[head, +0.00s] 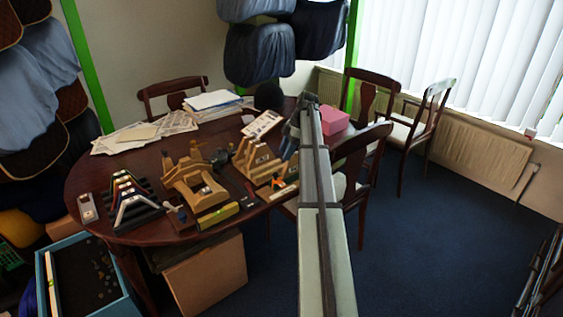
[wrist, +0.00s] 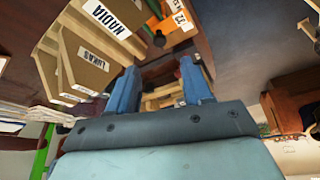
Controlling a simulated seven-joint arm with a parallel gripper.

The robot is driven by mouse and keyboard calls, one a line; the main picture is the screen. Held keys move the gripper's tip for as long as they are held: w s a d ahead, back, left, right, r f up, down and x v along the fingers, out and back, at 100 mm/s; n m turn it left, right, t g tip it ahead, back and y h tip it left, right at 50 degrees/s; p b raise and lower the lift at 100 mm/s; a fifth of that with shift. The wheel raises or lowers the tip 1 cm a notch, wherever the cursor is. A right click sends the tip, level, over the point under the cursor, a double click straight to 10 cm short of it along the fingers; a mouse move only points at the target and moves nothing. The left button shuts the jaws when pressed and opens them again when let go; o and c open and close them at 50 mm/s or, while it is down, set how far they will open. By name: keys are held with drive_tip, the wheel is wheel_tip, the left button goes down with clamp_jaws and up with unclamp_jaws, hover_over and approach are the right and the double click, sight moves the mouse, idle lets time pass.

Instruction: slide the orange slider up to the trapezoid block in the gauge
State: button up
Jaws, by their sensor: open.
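A small orange part (head: 279,183), which looks like the orange slider, is at the front right of the table, beside a pale wooden stepped stand (head: 258,160). In the head view my gripper (head: 291,133) is above the table's right side, partly hidden by my arm. I cannot tell which piece is the gauge's trapezoid block.
Wooden boards with name labels (wrist: 88,70) are close to my left finger in the wrist view. A wooden frame (head: 195,187) and a rack of coloured trapezoid shapes (head: 135,200) stand on the table (head: 95,172). Papers lie behind. A pink box (head: 334,120) and chairs are at the right.

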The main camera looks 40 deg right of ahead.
drive_tip(key=shift+v, duration=2.15)
drive_tip(key=s+a+f+m+g, duration=0.25)
drive_tip(key=s+a+f, duration=0.45)
drive_tip(key=a+f, duration=0.5)
drive_tip(key=s+a+f+m+g+h, duration=0.15)
drive_tip(key=s+a+f+m, duration=0.35)
drive_tip(key=a+f, duration=0.7)
drive_tip(key=s+a+f+m+g+y, duration=0.1)
drive_tip(key=s+a+f+m+g, duration=0.15)
drive_tip(key=s+a+f, duration=1)
drive_tip(key=s+a+f+m+h, duration=0.1)
drive_tip(key=s+a+f, duration=0.3)
drive_tip(key=s+f, duration=0.2)
drive_tip(key=s+a+f+m+g+h, duration=0.1)
drive_tip(key=s+a+f, duration=0.2)
drive_tip(key=s+f, duration=0.3)
drive_tip(key=s+a+f+m+g+h, duration=0.1)
drive_tip(key=s+a+f, duration=0.3)
drive_tip(key=s, duration=0.6)
wheel_tip(320, 180, down, 3)
drive_tip(key=shift+a+r+m, duration=0.2)
drive_tip(key=shift+a+m, duration=0.1)
drive_tip(key=shift+a, duration=0.1)
